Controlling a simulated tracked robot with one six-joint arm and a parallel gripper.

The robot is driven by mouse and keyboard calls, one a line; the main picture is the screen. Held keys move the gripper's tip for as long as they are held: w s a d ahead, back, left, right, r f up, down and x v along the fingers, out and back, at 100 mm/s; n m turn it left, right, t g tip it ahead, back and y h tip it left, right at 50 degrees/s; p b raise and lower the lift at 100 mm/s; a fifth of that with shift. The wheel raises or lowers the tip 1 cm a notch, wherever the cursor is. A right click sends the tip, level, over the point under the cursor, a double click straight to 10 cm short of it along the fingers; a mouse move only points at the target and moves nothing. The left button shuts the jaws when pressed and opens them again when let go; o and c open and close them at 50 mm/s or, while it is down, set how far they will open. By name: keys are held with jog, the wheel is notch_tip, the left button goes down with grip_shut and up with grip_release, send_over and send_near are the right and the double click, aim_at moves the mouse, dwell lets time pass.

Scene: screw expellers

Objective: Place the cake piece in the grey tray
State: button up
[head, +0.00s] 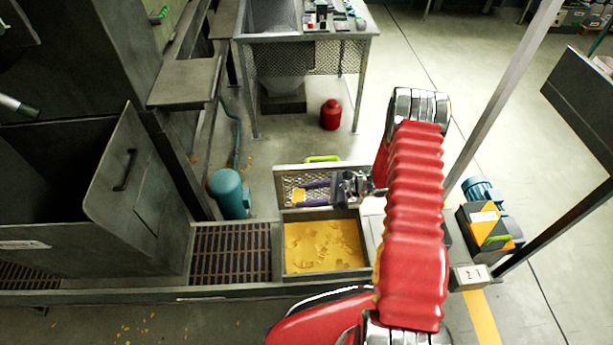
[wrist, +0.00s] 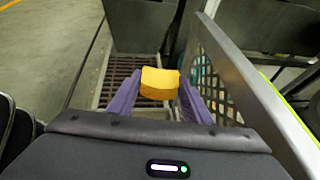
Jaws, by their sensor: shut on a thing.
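The yellow-orange cake piece (wrist: 160,83) is between the two purple fingers of my gripper (wrist: 160,92) in the wrist view. In the head view, my gripper (head: 304,193) points left, shut on the cake piece (head: 298,195). A pale grey surface (head: 374,206) lies right of this box, partly hidden by my red arm. I cannot tell which of these, if either, is the grey tray.
The mesh panel (head: 284,173) with a green handle (head: 323,158) stands close to my gripper; it also shows at right in the wrist view (wrist: 235,70). A brown slatted grate (head: 230,254) lies left of the box. A teal motor (head: 229,193) stands behind the grate.

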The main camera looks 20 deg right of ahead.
notch_tip(320, 180, up, 20)
jog(key=s+a+m+t+h, duration=0.1)
jog(key=s+m+t, duration=0.1)
jog(key=m+t, duration=0.1)
jog(key=shift+a+f+h, duration=0.25)
jog(key=shift+a+h, duration=0.1)
jog(key=shift+h, duration=0.05)
jog(key=shift+s, duration=0.25)
